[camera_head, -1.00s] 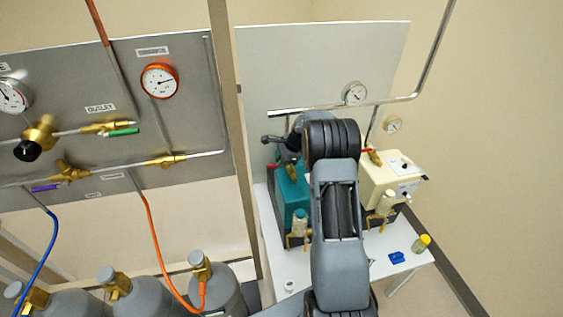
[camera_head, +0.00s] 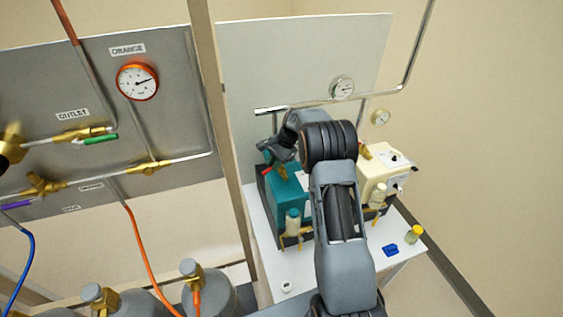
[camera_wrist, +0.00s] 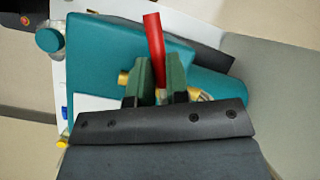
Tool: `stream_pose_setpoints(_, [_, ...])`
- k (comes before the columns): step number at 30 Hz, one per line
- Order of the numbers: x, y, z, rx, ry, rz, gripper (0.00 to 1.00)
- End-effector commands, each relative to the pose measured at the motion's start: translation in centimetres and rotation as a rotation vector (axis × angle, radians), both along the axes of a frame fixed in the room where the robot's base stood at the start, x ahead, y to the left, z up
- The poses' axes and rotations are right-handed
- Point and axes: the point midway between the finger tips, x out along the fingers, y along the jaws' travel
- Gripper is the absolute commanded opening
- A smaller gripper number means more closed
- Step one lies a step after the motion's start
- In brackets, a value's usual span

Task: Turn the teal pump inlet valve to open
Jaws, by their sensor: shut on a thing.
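The teal pump (camera_head: 287,188) stands on the white table in the head view, and its teal body fills much of the wrist view (camera_wrist: 110,45). Its inlet valve has a red lever (camera_wrist: 153,38) with brass fittings (camera_wrist: 124,79) below it. My gripper (camera_wrist: 160,82) is shut on the red lever, one green fingertip on each side of it. The lever's free end sticks up past the fingertips in the wrist view. In the head view my gripper (camera_head: 270,160) is at the pump's upper left, and my arm hides part of the pump.
A cream pump (camera_head: 380,172) stands right of my arm. A blue item (camera_head: 390,250) and a yellow-capped jar (camera_head: 414,234) lie on the white table (camera_head: 262,215). A metal pipe and gauge (camera_head: 342,87) are behind. A gas panel (camera_head: 170,120) and cylinders (camera_head: 207,290) are at left.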

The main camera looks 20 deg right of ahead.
Motion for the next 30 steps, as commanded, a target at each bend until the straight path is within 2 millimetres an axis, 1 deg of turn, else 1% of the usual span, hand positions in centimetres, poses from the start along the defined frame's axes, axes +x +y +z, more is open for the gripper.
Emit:
stream_pose_setpoints(6, [-0.5, -0.4, 0.1, -0.001, -0.005, 0.197, 0.0])
stream_pose_setpoints(15, [-1.0, -1.1, 0.1, -0.001, -0.005, 0.416, 0.0])
stream_pose_setpoints(22, [-1.3, -1.5, 0.1, -0.002, -0.005, 0.52, 0.0])
stream_pose_setpoints(30, [-1.4, -1.7, 0.2, -0.001, -0.004, 0.571, 0.0])
